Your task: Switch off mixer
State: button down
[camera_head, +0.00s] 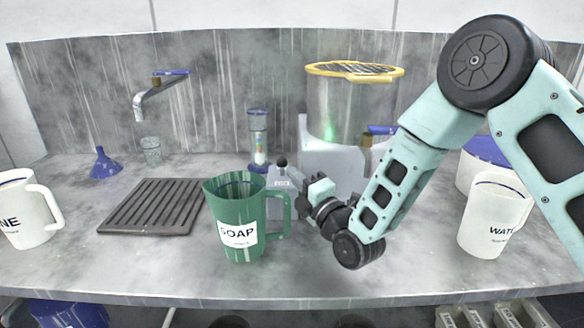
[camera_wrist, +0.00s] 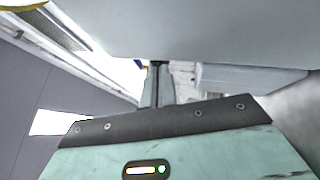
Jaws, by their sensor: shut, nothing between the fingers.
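The mixer is a pale grey machine body (camera_head: 334,165) with a steel bowl (camera_head: 338,112) on top, rimmed in yellow. A green glow shows low on the bowl. At the body's left front is a small grey box (camera_head: 284,184) with a black-knobbed lever (camera_head: 282,162) standing up. In the head view my wrist is in front of the mixer, just right of the lever; contact cannot be told.
A green SOAP jug (camera_head: 237,236) stands close in front of the lever. A clear bottle with a blue base (camera_head: 258,140) is behind it. A drain rack (camera_head: 152,207), tap (camera_head: 150,95) and blue funnel (camera_head: 102,163) are left. A white jug (camera_head: 493,215) stands right.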

jog(key=shift+x, duration=0.85)
jog(key=shift+r, duration=0.1)
